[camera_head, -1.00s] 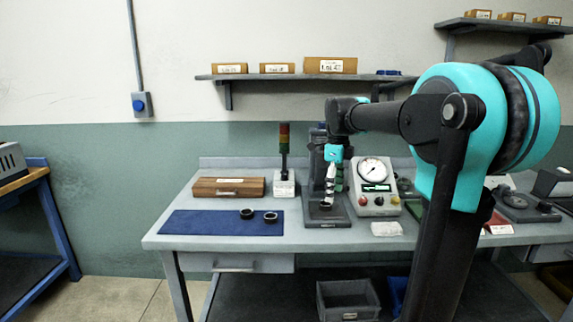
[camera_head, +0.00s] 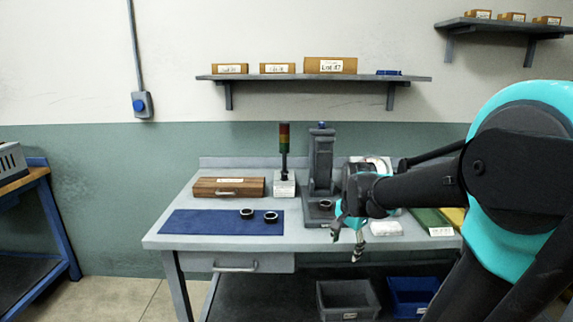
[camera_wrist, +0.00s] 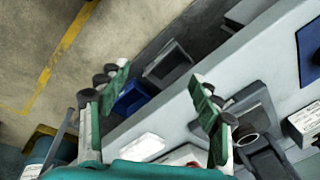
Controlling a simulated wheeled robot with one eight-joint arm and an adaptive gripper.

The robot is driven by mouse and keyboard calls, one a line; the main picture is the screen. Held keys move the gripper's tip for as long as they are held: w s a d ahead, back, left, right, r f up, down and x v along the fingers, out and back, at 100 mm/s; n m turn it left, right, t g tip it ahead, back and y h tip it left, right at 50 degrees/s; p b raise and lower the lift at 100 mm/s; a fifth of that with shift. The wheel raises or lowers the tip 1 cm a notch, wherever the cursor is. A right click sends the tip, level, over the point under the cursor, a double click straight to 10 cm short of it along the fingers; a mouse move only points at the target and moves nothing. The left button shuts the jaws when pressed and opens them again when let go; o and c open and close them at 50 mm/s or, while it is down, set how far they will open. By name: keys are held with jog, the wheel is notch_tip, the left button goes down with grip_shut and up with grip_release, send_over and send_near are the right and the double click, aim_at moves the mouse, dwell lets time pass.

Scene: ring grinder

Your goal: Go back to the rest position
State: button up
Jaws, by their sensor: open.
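My gripper (camera_head: 347,243) hangs at the front edge of the workbench (camera_head: 230,240) in the head view, fingers pointing down. Its fingers are spread apart with nothing between them, as the wrist view also shows (camera_wrist: 159,76). A dark ring (camera_head: 325,205) sits on the base of the upright grey stand (camera_head: 322,165), behind and left of my gripper. It also shows in the wrist view (camera_wrist: 247,137), beyond the right finger. Two dark rings (camera_head: 247,213) (camera_head: 270,217) lie apart on the blue mat (camera_head: 200,224). My arm hides much of the gauge box.
A wooden box (camera_head: 229,187) and a signal tower (camera_head: 284,150) stand on the bench. A white packet (camera_head: 386,229) lies right of my gripper. A grey bin (camera_head: 347,300) and a blue bin (camera_head: 413,292) sit below. A shelf (camera_head: 280,77) hangs on the wall.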

jog(key=s+d+f+n+t, duration=0.1)
jog(key=s+f+n+t, duration=0.1)
jog(key=s+f+n, duration=0.9)
jog(key=shift+s+d, duration=0.25)
jog(key=shift+s, duration=0.25)
jog(key=shift+r, duration=0.1)
